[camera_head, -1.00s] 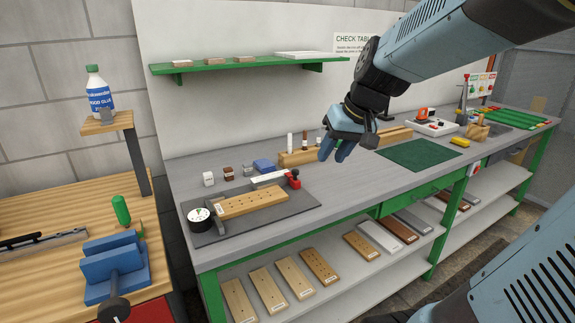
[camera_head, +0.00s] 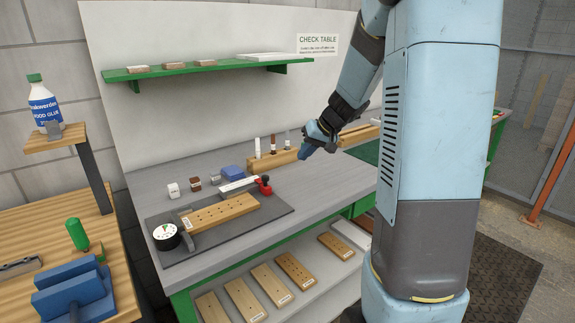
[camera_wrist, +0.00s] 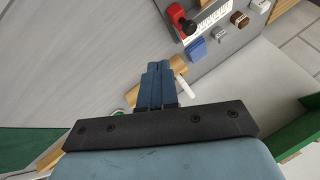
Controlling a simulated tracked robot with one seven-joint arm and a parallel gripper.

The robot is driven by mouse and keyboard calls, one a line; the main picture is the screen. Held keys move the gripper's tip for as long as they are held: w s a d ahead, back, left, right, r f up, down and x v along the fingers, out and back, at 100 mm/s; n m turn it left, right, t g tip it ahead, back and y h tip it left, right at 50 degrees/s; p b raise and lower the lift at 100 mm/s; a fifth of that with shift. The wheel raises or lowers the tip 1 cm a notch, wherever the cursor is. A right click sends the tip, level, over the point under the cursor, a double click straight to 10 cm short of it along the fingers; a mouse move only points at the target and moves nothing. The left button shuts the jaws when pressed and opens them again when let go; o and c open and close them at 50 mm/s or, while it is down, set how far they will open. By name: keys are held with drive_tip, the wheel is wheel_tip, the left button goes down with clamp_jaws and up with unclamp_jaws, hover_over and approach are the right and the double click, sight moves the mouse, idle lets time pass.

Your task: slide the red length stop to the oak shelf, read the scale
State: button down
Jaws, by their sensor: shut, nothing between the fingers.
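The red length stop (camera_head: 265,186) stands at the right end of the white scale (camera_head: 238,184), behind the oak shelf (camera_head: 224,213). The shelf lies on a dark grey mat with a row of holes along it. In the wrist view the red stop (camera_wrist: 180,18) and the scale (camera_wrist: 214,19) are at the top. My gripper (camera_head: 304,153) is above the bench, to the upper right of the stop and apart from it. In the wrist view its blue fingers (camera_wrist: 157,70) are together and empty. The scale's figures are too small to read.
A round dial gauge (camera_head: 166,236) sits at the shelf's left end. A blue block (camera_head: 232,173) and small cubes stand behind the scale. A wooden holder (camera_head: 272,160) with upright markers is close to my gripper. The bench front right of the mat is clear.

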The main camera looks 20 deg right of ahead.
approach(266, 185)
drive_tip(key=w+d+f, duration=0.1)
drive_tip(key=d+f, duration=0.1)
drive_tip(key=w+d+f, duration=0.1)
drive_tip(key=w, duration=0.1)
drive_tip(key=shift+d+f, duration=0.35)
drive_tip(key=shift+w+a, duration=0.1)
drive_tip(key=shift+a, duration=1.15)
drive_tip(key=shift+w+a, duration=0.15)
drive_tip(key=shift+a, duration=0.55)
drive_tip(key=shift+a, duration=0.1)
